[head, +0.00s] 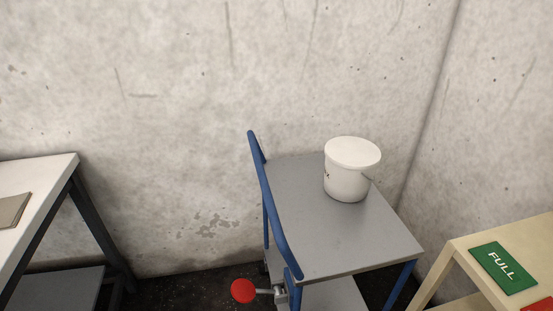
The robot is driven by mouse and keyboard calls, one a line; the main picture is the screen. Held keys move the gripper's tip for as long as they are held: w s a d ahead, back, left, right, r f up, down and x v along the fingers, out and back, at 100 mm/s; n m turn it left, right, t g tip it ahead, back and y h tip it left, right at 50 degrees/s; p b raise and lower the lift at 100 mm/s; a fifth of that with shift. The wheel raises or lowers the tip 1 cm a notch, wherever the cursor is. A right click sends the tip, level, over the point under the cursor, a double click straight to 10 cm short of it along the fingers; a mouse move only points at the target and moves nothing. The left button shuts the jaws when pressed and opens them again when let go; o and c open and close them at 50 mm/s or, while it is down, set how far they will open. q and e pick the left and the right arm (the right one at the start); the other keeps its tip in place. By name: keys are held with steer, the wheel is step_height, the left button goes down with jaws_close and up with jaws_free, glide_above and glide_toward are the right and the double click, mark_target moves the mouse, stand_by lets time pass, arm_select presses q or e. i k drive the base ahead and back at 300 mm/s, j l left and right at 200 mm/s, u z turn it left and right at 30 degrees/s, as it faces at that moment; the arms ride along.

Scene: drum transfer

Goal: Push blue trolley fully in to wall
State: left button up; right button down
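The blue trolley has a blue push handle (267,190) on its left side and a grey top shelf (330,245). It stands near the back concrete wall (150,110), in front of the corner. Its far edge looks close to the wall, but I cannot tell whether they touch. A white lidded drum (346,180) stands upright on the top shelf toward the back right. Part of a lower shelf shows under the top one. Neither of my grippers is in view.
A white table (45,185) with dark legs stands at the left. A beige table (520,235) with a green FULL sign (503,268) and part of a red sign stands at the right. A red round knob (243,291) on a metal stem is beside the trolley's lower left. Dark floor shows between.

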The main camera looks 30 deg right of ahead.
mark_target(323, 241)
steer(key=z, duration=1.2)
